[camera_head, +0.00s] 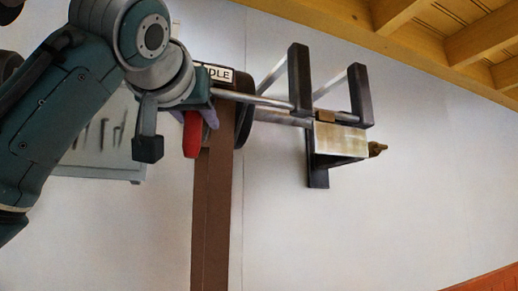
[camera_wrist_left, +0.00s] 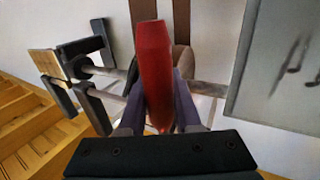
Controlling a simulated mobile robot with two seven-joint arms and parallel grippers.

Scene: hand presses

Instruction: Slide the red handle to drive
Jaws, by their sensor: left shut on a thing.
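The red handle (camera_head: 192,135) hangs down below the machine's label in the head view. In the left wrist view the red handle (camera_wrist_left: 155,65) stands large in the middle, between two purple-grey fingers. My left gripper (camera_head: 205,112) is at the handle, and its fingers (camera_wrist_left: 161,112) are shut on it from both sides. A metal rod runs right from near the handle to dark brackets (camera_head: 300,80) and a brass-coloured block (camera_head: 341,139). My wrist partly hides the handle's upper part and its mount. My right gripper is in neither view.
A brown post (camera_head: 212,220) stands below the handle. A white label (camera_head: 219,74) ending in "DLE" is above it. A grey panel with tool shapes (camera_head: 100,140) is on the wall at left. Wooden beams (camera_head: 440,25) cross the upper right. The lower right wall is clear.

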